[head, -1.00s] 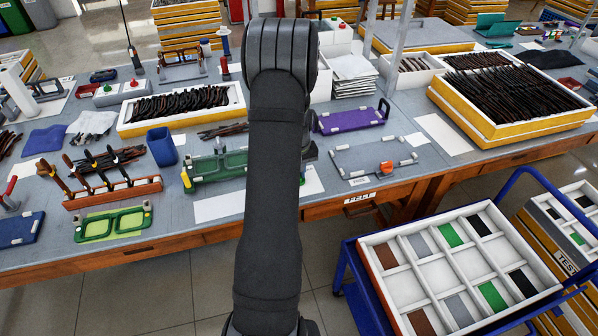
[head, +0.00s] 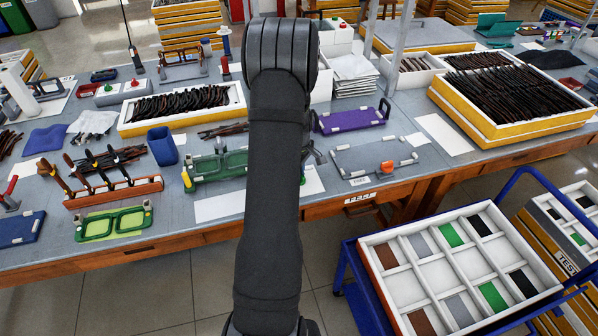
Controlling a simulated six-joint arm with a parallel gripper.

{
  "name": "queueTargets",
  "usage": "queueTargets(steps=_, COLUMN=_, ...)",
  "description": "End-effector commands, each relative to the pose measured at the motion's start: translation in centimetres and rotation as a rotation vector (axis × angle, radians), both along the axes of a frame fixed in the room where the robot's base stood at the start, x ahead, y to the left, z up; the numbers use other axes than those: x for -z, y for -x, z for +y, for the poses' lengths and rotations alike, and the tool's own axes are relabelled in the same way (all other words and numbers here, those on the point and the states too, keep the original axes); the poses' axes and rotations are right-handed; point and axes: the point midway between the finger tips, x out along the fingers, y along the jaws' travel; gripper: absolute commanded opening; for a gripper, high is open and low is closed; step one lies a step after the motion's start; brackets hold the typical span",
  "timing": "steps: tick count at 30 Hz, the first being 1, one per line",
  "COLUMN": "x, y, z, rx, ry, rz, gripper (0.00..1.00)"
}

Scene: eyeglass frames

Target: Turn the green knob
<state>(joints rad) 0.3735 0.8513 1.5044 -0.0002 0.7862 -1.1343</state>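A green fixture (head: 207,172) stands on the workbench left of my arm, with a yellow-handled part at its left end. My arm hides its right side. I cannot make out a distinct green knob; it may be behind my arm or too small to tell. A flat green frame-shaped holder (head: 112,223) lies near the bench's front left edge. My gripper is mostly hidden behind my own forearm. Only a small grey part (head: 314,153) shows at the arm's right edge, just right of the green fixture. Its fingers cannot be told apart.
A purple fixture (head: 350,119) and a grey plate with white clamps and an orange part (head: 375,160) are right of my arm. A blue cup (head: 162,146) and a rack of tools (head: 113,191) are to the left. A cart tray (head: 370,240) stands front right.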

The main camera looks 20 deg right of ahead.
Motion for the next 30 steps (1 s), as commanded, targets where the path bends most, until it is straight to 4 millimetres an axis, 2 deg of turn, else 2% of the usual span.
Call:
queueTargets(steps=18, x=-0.06, y=-0.02, z=-0.02, rx=-0.040, ry=0.001, rz=-0.001, gripper=0.00)
queueTargets(steps=19, x=-0.06, y=-0.02, z=-0.02, rx=-0.040, ry=0.001, rz=-0.001, gripper=0.16)
queueTargets(steps=22, x=-0.05, y=-0.01, z=-0.01, rx=-0.040, ry=0.001, rz=-0.001, gripper=0.34)
queueTargets(steps=30, x=-0.07, y=-0.01, z=-0.01, rx=-0.040, ry=0.001, rz=-0.001, gripper=0.34)
